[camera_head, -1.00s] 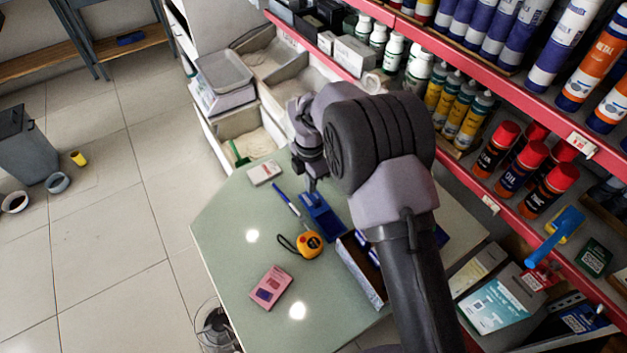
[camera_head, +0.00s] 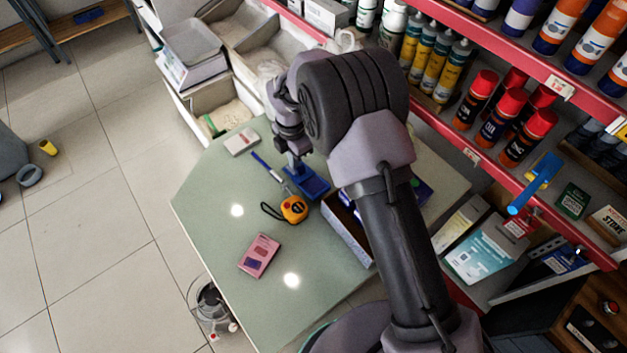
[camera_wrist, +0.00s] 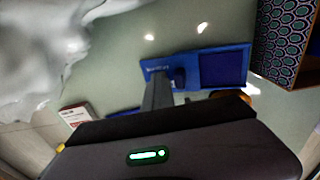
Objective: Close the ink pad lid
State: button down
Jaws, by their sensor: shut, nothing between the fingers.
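The blue ink pad (camera_head: 316,186) lies on the pale green table, partly hidden by my gripper in the head view. In the wrist view the ink pad (camera_wrist: 222,68) has a dark, framed panel at right and a blue section with small lettering at left. I cannot tell clearly how far the lid is tilted. My gripper (camera_head: 295,166) is shut and empty, pointing down at the far end of the ink pad. In the wrist view its fingers (camera_wrist: 160,92) overlap the left section; I cannot tell whether they touch it.
A patterned box (camera_head: 345,236) stands at right. A pink box (camera_head: 259,255) and a white box (camera_head: 242,141) lie farther off. Shelves stand behind.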

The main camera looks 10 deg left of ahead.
aim_at(309, 182)
jog(key=shift+s+d+f, duration=0.2)
jog(key=shift+s+d, duration=2.25)
jog(key=shift+d, duration=0.25)
jog(key=shift+w+a, duration=0.15)
jog(key=shift+r+p, duration=0.1)
jog(key=shift+p, duration=0.25)
jog(key=r+p, duration=0.6)
jog(key=r, duration=0.1)
jog(key=shift+w+a+r, duration=0.1)
jog(key=shift+w+a, duration=0.1)
jog(key=shift+w, duration=0.15)
